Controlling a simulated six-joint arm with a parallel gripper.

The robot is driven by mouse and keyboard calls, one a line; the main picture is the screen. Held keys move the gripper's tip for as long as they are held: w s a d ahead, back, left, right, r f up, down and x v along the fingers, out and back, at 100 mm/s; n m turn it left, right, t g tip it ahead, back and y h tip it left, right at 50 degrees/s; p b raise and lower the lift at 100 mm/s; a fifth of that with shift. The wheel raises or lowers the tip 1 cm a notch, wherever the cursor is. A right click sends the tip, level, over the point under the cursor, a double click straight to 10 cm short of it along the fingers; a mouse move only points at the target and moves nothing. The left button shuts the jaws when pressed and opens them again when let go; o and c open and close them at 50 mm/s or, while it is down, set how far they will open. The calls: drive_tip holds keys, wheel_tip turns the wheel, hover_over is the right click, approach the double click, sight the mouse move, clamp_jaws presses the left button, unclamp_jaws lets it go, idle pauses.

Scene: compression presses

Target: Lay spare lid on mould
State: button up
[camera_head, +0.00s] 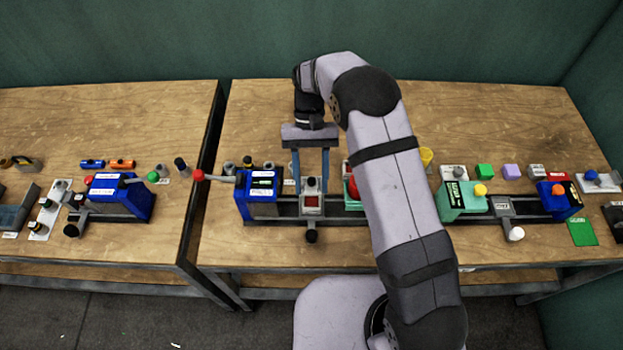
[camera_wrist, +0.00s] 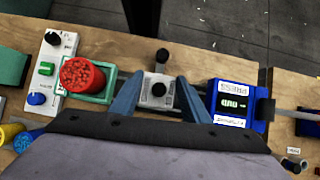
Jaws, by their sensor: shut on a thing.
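My gripper (camera_head: 311,188) is over the front rail of the middle bench, its two blue fingers pointing down. In the wrist view, the fingers (camera_wrist: 160,84) are shut on the sides of a small pale grey lid (camera_wrist: 153,99) with a dark knob. The lid (camera_head: 311,188) also shows between the fingertips in the head view. Directly below it is a mould station (camera_head: 311,203) with a pale frame and a red patch. I cannot tell whether the lid touches it. The mould is mostly hidden by the lid in the wrist view.
A blue press (camera_head: 262,207) with a red-tipped lever stands close on the left. A red round part in a green frame (camera_wrist: 88,82) is close on the other side. A black-knobbed handle (camera_head: 311,236) sticks out in front. A green press (camera_head: 462,204) stands farther right.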

drive_tip(key=shift+r, duration=0.15)
drive_tip(key=shift+f+b, duration=1.45)
drive_tip(key=shift+f, duration=1.6)
drive_tip(key=shift+f, duration=0.65)
drive_tip(key=o, duration=1.2)
drive_tip(key=shift+c, duration=0.2)
drive_tip(key=shift+r, duration=0.1)
drive_tip(key=b+v, duration=0.2)
drive_tip(key=v, duration=0.3)
drive_tip(key=shift+w+b, duration=0.2)
drive_tip(key=shift+b, duration=0.1)
drive_tip(key=shift+v, duration=1.05)
drive_tip(key=shift+s, duration=0.15)
